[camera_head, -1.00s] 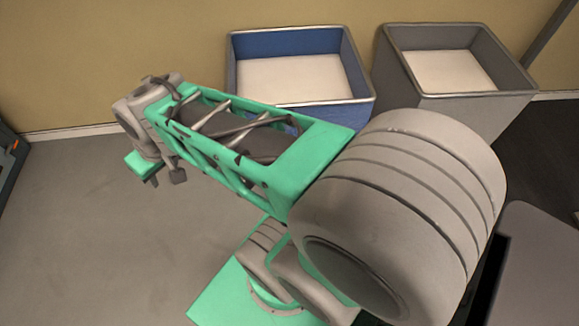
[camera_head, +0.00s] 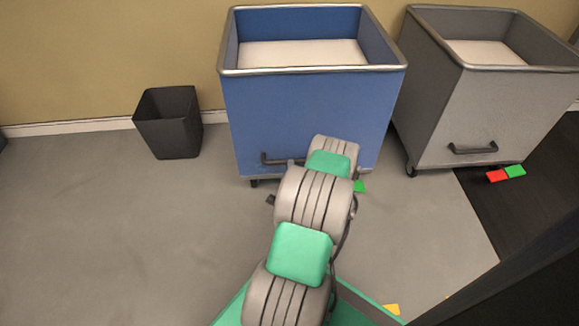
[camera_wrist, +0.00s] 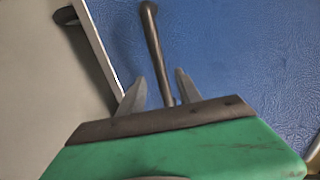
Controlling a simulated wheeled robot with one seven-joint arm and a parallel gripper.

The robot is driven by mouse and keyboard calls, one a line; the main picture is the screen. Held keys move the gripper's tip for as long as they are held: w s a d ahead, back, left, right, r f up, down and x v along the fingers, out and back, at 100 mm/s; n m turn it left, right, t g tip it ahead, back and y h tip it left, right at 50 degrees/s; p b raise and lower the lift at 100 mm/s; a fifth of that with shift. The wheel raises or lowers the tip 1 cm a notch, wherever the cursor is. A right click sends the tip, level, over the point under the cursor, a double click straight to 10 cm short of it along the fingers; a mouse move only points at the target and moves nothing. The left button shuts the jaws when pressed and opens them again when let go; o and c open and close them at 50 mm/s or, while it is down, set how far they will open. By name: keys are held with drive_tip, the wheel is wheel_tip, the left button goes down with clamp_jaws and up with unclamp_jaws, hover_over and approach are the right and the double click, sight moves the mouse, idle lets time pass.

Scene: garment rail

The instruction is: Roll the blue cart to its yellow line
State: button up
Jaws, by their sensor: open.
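The blue cart (camera_head: 300,105) stands against the back wall in the head view, its front facing me. Its dark bar handle (camera_head: 272,160) is low on the front, partly covered by my arm. In the wrist view the blue panel (camera_wrist: 240,50) fills the right side. My gripper (camera_wrist: 160,92) is open there, its two fingers pointing at the panel. The handle bar (camera_wrist: 153,45) runs down the picture into the gap between the fingers; contact cannot be told. My arm hides the gripper in the head view. Small yellow floor marks (camera_head: 391,309) show near the bottom, partly covered.
A grey cart (camera_head: 490,115) with its own handle stands close on the right, red and green patches (camera_head: 505,173) by it. A black bin (camera_head: 169,122) stands left of the blue cart. A green patch (camera_head: 360,186) lies below the blue cart. Grey floor at left is clear.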

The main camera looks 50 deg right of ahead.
drive_tip(key=x, duration=0.6)
drive_tip(key=shift+w+d+b, duration=0.1)
drive_tip(key=shift+w+b, duration=0.15)
drive_tip(key=shift+b, duration=0.1)
drive_tip(key=shift+c, duration=0.4)
clamp_jaws()
idle(0.6)
